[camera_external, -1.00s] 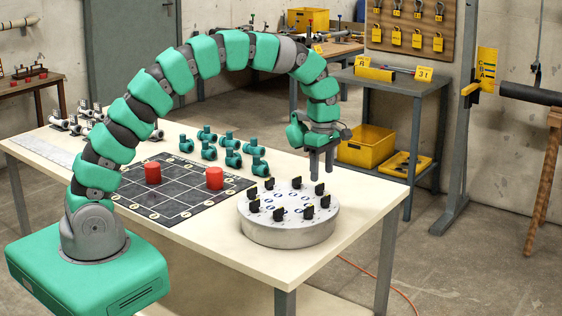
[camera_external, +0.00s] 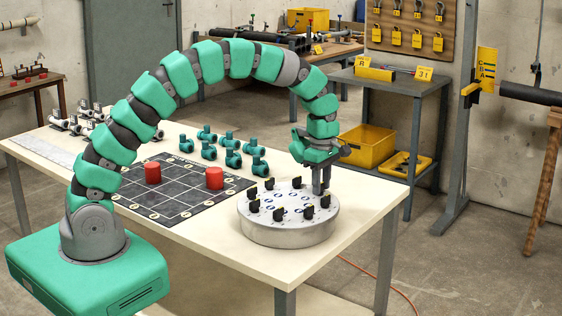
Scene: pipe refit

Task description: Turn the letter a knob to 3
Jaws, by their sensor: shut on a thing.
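A round grey metal drum (camera_external: 290,236) stands on the table and carries a ring of several black knobs around its top. My gripper (camera_external: 321,191) points down at the back right of this ring. It is shut on a knob there, which its fingers mostly hide. A neighbouring black knob (camera_external: 325,201) stands just in front of the fingers, and another black knob (camera_external: 297,183) stands to their left. The letters and numbers by the knobs are too small to read, so I cannot tell which one is letter a or where it points.
A dark gridded board (camera_external: 180,207) with two red cylinders (camera_external: 153,173) (camera_external: 214,178) lies left of the drum. Several teal pipe fittings (camera_external: 232,159) stand behind it. The table's right end (camera_external: 365,205) is clear.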

